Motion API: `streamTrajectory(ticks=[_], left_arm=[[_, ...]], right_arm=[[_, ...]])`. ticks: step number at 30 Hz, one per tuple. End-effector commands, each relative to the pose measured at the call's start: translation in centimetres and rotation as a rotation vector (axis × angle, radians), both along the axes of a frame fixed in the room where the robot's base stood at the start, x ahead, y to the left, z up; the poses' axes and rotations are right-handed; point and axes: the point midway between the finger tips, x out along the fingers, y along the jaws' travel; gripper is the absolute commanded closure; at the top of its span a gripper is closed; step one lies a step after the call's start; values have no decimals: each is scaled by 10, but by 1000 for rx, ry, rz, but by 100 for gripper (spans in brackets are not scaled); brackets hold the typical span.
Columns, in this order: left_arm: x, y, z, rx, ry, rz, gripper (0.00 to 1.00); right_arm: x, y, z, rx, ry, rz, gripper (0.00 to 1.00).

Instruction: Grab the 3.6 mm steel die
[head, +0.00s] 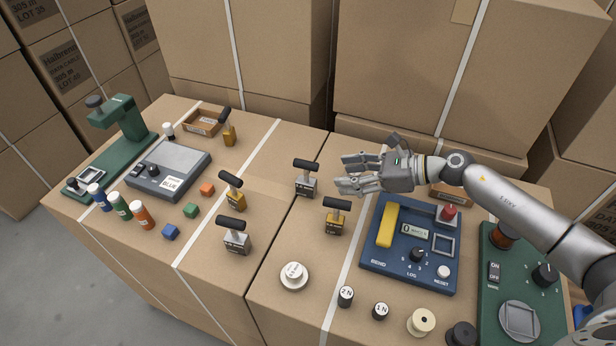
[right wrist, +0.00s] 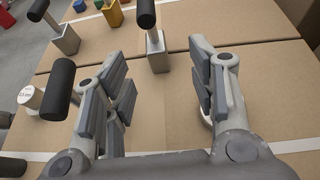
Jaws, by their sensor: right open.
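Two steel dies with black handles stand on the cardboard top in the head view: one (head: 307,188) near the middle and one (head: 236,243) nearer the front left. Their size labels are too small to read. My right gripper (head: 342,173) is open and empty, its fingers pointing left just to the right of the middle steel die. In the right wrist view that die (right wrist: 157,55) stands upright ahead, between the spread fingers and apart from them. The other steel die (right wrist: 65,40) shows at upper left there. My left gripper is not in view.
A brass die (head: 335,224) stands close in front of my right gripper; others (head: 232,198) (head: 229,137) are farther left. A blue bend device (head: 378,262) lies below my right arm. A white round piece (head: 294,276) and small weights (head: 345,297) are in front. Boxes rise behind.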

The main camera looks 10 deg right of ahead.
Motion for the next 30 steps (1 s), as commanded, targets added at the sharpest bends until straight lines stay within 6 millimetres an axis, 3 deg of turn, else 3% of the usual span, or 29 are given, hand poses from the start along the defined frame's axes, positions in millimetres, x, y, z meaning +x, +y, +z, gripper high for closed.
streamTrajectory(ticks=[1, 6, 13, 23, 30], left_arm=[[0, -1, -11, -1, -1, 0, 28], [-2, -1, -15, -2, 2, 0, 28], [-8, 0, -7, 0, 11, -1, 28], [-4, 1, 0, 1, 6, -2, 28], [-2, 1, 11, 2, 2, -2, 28]], right_arm=[[-2, 5, -12, 13, 4, 1, 48], [0, 7, -16, 18, 5, -2, 48], [15, 33, -25, 22, 6, -4, 48], [28, 56, -35, 23, 7, -3, 48], [45, 82, -45, 24, 7, -5, 48]])
